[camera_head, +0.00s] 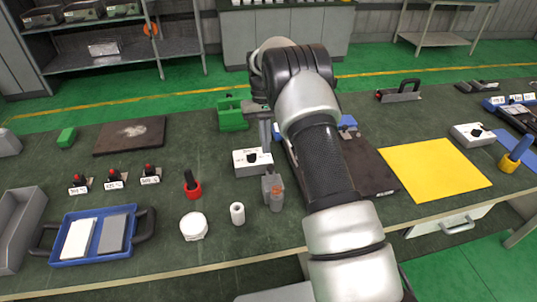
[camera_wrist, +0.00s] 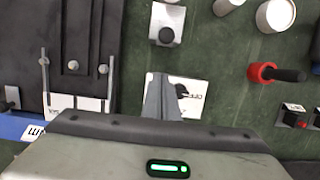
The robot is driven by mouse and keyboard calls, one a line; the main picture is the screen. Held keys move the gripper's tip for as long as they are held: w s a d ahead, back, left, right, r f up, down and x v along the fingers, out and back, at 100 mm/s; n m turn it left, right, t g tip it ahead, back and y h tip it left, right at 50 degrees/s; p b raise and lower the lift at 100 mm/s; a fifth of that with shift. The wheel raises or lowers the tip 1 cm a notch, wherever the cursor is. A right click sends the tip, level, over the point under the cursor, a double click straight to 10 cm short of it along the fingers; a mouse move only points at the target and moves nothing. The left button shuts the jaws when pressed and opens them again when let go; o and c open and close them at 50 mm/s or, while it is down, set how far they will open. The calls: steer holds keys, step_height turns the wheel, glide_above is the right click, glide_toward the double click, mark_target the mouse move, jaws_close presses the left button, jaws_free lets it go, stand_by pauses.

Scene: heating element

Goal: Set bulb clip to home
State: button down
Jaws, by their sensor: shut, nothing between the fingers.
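No part carries a readable "bulb clip" label, so I cannot tell for certain which one it is. A white box with a black knob (camera_head: 240,168) stands mid-bench; it also shows in the wrist view (camera_wrist: 196,103), with dark lettering too small to read surely. My gripper (camera_head: 266,143) is shut and empty. In the wrist view its grey fingers (camera_wrist: 162,99) overlap the white box; contact cannot be told.
A dark board (camera_head: 370,170) lies right of the box, partly behind my arm. A red-based black-handled piece (camera_head: 192,185), a white roll (camera_head: 237,214) and a round white piece (camera_head: 194,227) stand to the left and front. A green box (camera_head: 231,115) stands behind.

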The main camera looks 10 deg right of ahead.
mark_target(271, 172)
steer(key=shift+x, duration=0.9)
steer(key=shift+s+r+p, duration=0.15)
steer(key=shift+s+r, duration=0.05)
steer(key=shift+s, duration=0.8)
steer(key=shift+s+r+p, duration=0.15)
steer(key=shift+s+r, duration=0.05)
steer(key=shift+s, duration=0.8)
